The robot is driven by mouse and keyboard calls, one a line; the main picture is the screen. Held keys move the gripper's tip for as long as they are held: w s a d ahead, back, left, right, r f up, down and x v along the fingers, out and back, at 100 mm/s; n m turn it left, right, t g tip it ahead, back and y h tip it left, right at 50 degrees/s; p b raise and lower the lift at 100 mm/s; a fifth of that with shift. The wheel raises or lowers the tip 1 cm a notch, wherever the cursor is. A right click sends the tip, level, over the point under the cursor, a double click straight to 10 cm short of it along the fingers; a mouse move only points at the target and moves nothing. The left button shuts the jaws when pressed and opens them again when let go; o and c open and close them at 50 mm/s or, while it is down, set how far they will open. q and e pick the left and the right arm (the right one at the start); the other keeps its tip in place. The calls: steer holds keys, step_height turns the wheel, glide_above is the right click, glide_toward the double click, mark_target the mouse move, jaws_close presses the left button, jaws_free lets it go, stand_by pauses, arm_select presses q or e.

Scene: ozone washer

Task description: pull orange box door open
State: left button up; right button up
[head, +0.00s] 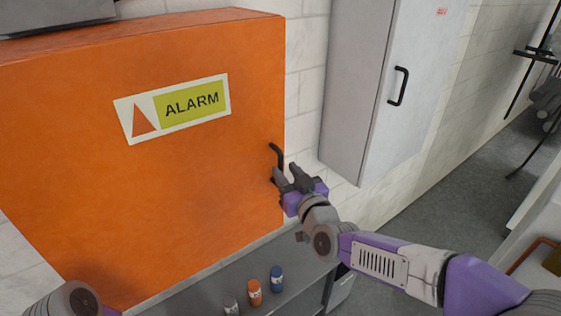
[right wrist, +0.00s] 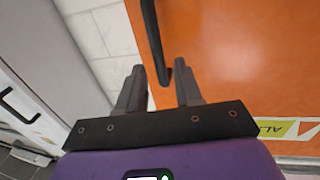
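The orange box (head: 60,180) fills the left of the head view, with an ALARM label (head: 173,108) on its flat front door, which looks closed. Its black handle (head: 276,155) is at the door's right edge. My right gripper (head: 287,174) is at the handle's lower part. In the right wrist view, my right gripper (right wrist: 159,80) is open, and the handle bar (right wrist: 153,35) reaches down between its two fingers. I cannot tell whether either finger touches the bar. The handle's lower end is partly hidden in the head view. My left gripper is out of view.
A grey wall cabinet (head: 358,90) with a black handle (head: 398,86) stands right of the box. Below is a grey surface (head: 205,295) with an orange bottle (head: 254,292) and a blue bottle (head: 276,279).

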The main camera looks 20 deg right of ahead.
mark_target(282, 166)
steer(key=shift+w+a+p, duration=0.15)
steer(key=shift+w, duration=0.85)
steer(key=shift+w+a+p, duration=0.15)
steer(key=shift+w, duration=0.85)
jaws_close()
